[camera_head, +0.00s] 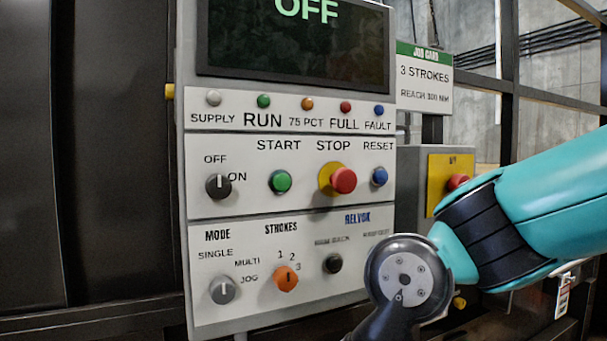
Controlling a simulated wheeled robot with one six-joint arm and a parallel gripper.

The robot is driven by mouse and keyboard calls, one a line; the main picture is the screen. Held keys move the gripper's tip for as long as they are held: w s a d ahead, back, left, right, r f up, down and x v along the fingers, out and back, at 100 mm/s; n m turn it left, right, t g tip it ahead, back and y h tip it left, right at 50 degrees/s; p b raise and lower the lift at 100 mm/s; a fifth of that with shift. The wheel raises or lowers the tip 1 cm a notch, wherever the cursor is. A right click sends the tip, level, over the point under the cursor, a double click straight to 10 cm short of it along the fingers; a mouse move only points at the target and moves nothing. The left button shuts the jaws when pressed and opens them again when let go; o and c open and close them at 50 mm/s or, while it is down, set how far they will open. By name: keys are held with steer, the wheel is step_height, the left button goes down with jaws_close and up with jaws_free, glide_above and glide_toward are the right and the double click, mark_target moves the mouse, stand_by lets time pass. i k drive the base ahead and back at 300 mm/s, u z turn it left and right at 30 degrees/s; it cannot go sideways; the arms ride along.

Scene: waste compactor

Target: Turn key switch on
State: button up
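The control panel (291,205) stands upright in the middle of the head view. Its OFF/ON key switch is a dark round knob (218,186) at the left of the upper control row. Its pale mark points up, toward the OFF label. The screen (295,50) above reads OFF. My teal and black arm comes in from the right, in front of the panel's lower right part. My gripper is out of the picture below, so its fingers and state cannot be seen. Nothing of mine is touching the key switch in this view.
Beside the switch are a green START button (281,181), a red STOP button (343,180) and a blue RESET button (379,176). Below are a grey mode knob (223,290) and an orange strokes knob (286,279). A yellow box with a red button (457,183) is behind my arm.

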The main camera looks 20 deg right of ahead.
mark_target(218, 187)
steer(key=z, duration=2.9)
steer(key=k, duration=1.05)
steer(key=u, duration=1.25)
